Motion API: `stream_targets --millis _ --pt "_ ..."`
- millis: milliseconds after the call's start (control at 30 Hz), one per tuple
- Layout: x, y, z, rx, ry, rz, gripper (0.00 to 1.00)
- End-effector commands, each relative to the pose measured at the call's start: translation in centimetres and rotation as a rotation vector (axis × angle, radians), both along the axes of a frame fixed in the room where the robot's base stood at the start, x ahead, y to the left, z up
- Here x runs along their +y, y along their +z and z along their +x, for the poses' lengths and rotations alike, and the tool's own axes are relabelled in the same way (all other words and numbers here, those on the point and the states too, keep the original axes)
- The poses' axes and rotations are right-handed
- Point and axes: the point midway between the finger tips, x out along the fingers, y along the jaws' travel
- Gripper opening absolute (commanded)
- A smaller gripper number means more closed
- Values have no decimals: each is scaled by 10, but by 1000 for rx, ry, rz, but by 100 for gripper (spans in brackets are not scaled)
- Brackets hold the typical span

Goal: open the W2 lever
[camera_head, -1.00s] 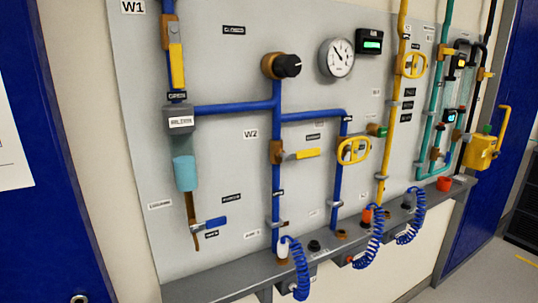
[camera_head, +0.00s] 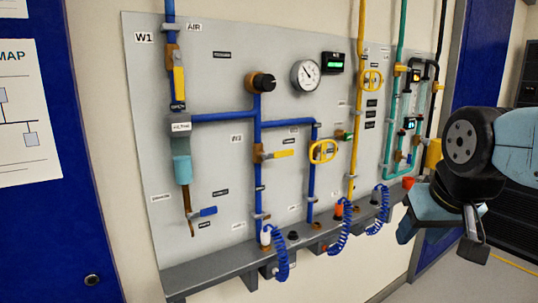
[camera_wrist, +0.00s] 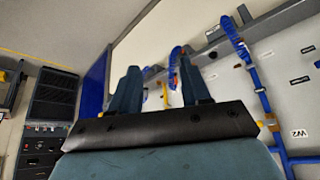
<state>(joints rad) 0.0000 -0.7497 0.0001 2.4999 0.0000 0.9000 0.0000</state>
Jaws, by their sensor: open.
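The W2 lever (camera_head: 283,154) is a yellow handle on a brass valve body (camera_head: 258,153) on the vertical blue pipe, below and right of the W2 label (camera_head: 236,138). The handle points right, across the pipe. The W2 label (camera_wrist: 299,133) shows upside down at the right of the wrist view, with a yellow part near it, probably the lever. My gripper (camera_wrist: 159,80) is open and empty, its two dark fingers apart. In the head view my arm's end is at the right, well away from the lever; its fingertips cannot be made out there.
Another yellow lever (camera_head: 179,83), upright, is at upper left near W1. A blue lever (camera_head: 208,211) is lower left. Blue coiled hoses (camera_head: 280,255) hang at the grey ledge (camera_head: 215,268) below.

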Motion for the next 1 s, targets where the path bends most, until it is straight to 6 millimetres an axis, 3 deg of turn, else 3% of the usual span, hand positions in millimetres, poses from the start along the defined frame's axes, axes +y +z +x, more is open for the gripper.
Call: stream_targets --millis 333,467,567,767,1000 --pt "0 0 0 -1 1 0 47" --pt "-2 1 12 -31 34 -33 47" --pt "1 2 37 -96 108 -104 47" --pt "1 10 111 -305 360 -345 47" --pt "30 22 187 -580 708 -654 47"
